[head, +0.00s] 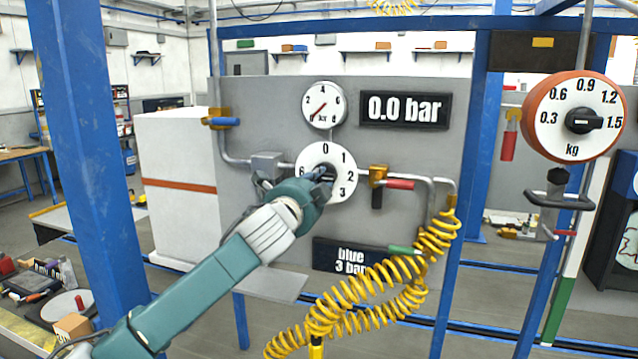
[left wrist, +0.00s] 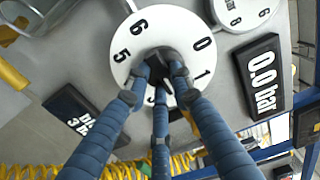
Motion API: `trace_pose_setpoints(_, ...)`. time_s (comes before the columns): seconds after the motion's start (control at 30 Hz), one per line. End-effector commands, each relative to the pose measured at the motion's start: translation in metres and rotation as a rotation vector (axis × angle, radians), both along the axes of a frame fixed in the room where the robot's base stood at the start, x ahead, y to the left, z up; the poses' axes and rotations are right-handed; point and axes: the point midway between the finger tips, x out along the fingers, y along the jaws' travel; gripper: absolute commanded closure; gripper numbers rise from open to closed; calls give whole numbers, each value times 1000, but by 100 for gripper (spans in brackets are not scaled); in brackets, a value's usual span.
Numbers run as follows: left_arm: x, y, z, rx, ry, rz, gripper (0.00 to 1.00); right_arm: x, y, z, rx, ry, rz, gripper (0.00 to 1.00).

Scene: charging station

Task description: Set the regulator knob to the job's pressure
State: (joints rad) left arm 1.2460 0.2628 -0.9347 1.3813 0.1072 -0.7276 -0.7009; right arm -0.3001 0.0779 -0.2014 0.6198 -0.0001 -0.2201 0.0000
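The regulator dial (head: 341,188) is a white disc with black numbers on the grey panel. In the left wrist view, its dark knob (left wrist: 157,66) sits at the dial's middle. My left gripper (head: 325,174) is at the knob; in the left wrist view its three blue fingers (left wrist: 158,76) close in around it and seem to touch it. The fingers partly hide the knob and the lower numbers, so its pointer is unclear. The display (head: 405,108) reads 0.0 bar. A dark sign (head: 350,257) reads "blue 3 bar". My right gripper is not in view.
A round gauge (head: 323,105) above the dial has its needle towards lower left. A red-handled valve (head: 398,184) and a coiled yellow hose (head: 360,297) are right of and below the dial. An orange kg dial (head: 573,117) hangs at right. A blue post (head: 85,150) stands left.

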Motion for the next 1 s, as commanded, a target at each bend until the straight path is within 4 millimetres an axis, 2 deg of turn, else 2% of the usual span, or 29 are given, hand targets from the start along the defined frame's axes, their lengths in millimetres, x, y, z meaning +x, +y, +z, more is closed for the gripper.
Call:
trace_pose_setpoints(0.03, 0, 0, 0, 0, 1, 0, 94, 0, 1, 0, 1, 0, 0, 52)
trace_pose_setpoints(0.07, 0, 0, -1, 0, 1, 0, 100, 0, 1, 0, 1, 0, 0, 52)
trace_pose_setpoints(0.27, 0, 0, 0, 5, 0, 1, 100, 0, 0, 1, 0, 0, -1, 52)
trace_pose_setpoints(0.47, 0, 1, 2, 57, -16, 0, 100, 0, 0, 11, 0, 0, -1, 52)
trace_pose_setpoints(1.0, 1, 3, 4, 451, -142, 0, 100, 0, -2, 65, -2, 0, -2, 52)
